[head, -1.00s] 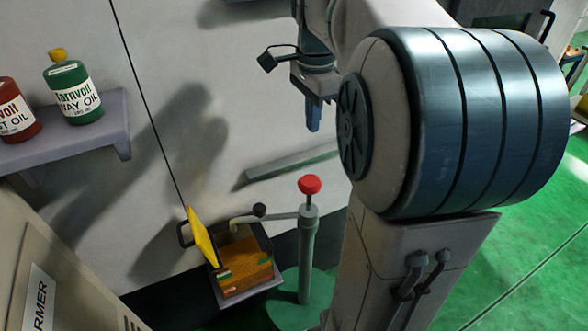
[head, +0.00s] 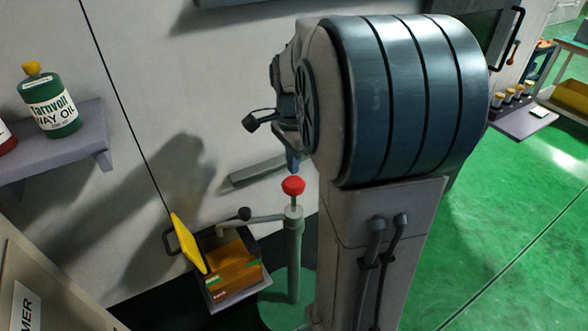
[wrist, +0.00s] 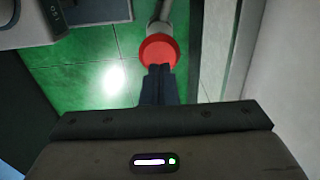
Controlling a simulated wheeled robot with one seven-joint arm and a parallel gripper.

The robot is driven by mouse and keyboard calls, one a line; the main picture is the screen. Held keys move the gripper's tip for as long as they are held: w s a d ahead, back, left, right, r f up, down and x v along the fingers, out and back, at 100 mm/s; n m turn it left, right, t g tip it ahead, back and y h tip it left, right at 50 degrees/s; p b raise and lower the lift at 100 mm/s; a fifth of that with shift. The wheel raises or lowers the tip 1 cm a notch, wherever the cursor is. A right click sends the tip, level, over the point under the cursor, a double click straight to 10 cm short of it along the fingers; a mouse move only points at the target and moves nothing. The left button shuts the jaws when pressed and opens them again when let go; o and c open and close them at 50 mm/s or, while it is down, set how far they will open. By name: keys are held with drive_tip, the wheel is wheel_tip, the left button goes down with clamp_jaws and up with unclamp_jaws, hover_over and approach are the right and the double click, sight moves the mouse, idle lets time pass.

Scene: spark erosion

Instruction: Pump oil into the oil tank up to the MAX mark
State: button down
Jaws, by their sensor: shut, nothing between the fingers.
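The oil tank (head: 262,284) stands low by the wall with its yellow lid (head: 188,243) tilted open. Amber oil (head: 232,262) shows inside; small green and red marks show on its front, but I cannot read which is MAX. Beside it stands a grey pump column (head: 295,255) topped by a red knob (head: 293,186), which appears raised. A spout arm (head: 265,218) reaches from the column towards the tank. My gripper (head: 293,166) is shut and empty, fingers pointing down just above the knob. In the wrist view the fingertips (wrist: 159,70) overlap the near edge of the red knob (wrist: 160,50); contact is unclear.
A shelf (head: 80,150) on the left holds a green way-oil bottle (head: 49,100) and a partly cut-off red bottle (head: 5,138). A beige cabinet (head: 50,275) stands at lower left. My arm hides much of the middle.

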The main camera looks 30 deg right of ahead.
sight(293, 183)
drive_tip(key=shift+f, duration=1.6)
wheel_tip(293, 183, down, 5)
drive_tip(key=b, duration=0.3)
drive_tip(key=shift+f, duration=0.1)
drive_tip(key=shift+s, duration=0.15)
wheel_tip(293, 183, up, 14)
drive_tip(key=p, duration=0.2)
drive_tip(key=shift+r, duration=0.25)
idle(0.4)
